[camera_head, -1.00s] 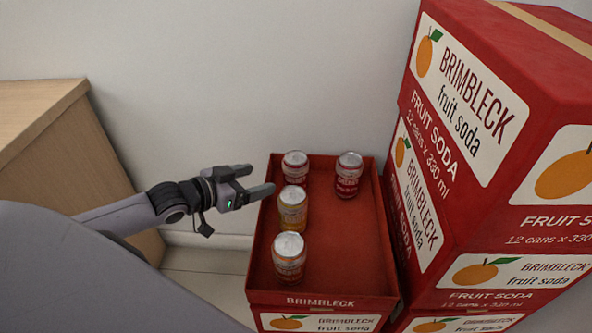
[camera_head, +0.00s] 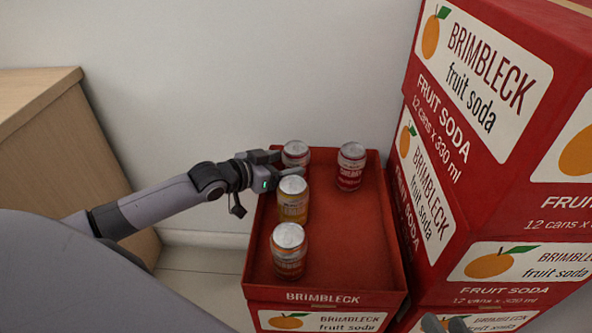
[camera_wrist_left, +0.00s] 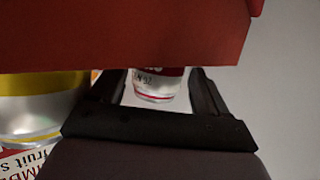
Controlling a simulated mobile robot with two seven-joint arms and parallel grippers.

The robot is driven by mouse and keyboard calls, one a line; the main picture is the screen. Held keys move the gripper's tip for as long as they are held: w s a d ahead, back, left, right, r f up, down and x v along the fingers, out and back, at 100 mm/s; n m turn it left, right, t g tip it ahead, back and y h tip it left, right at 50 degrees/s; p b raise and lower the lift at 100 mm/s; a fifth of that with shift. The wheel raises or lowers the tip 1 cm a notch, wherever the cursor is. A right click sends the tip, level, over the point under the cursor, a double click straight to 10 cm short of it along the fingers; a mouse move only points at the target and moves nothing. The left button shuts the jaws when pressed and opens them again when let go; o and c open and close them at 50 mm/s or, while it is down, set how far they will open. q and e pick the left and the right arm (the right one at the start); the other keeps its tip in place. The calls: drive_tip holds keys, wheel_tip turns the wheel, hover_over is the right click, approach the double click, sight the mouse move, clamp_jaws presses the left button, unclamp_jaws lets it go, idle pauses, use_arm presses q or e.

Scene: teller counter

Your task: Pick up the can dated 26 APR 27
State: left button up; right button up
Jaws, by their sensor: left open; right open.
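Several soda cans stand upright in the open red tray (camera_head: 345,250). A red-and-white back-left can (camera_head: 296,150) stands between the fingers of my open left gripper (camera_head: 289,163). In the left wrist view that can (camera_wrist_left: 155,88) shows between the two fingers, with small printed marks I cannot read surely. A red back-right can (camera_head: 351,166), a yellow can (camera_head: 293,204) and an orange front can (camera_head: 289,255) stand apart from it. The yellow can is just in front of the gripper. No date is readable in the head view. My right gripper (camera_head: 446,323) is open at the bottom edge, partly cut off.
Stacked red Brimbleck boxes (camera_head: 480,130) rise high on the right, close to the tray. A wooden cabinet (camera_head: 60,140) stands at the left, and a pale wall (camera_head: 240,70) is behind. The tray's right half is bare in front of the back-right can.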

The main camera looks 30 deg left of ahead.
use_arm(q)
drive_tip(key=shift+b+x, duration=0.3)
drive_tip(key=shift+x, duration=0.85)
drive_tip(key=c, duration=0.9)
drive_tip(key=shift+r, duration=0.15)
drive_tip(key=shift+c, duration=0.3)
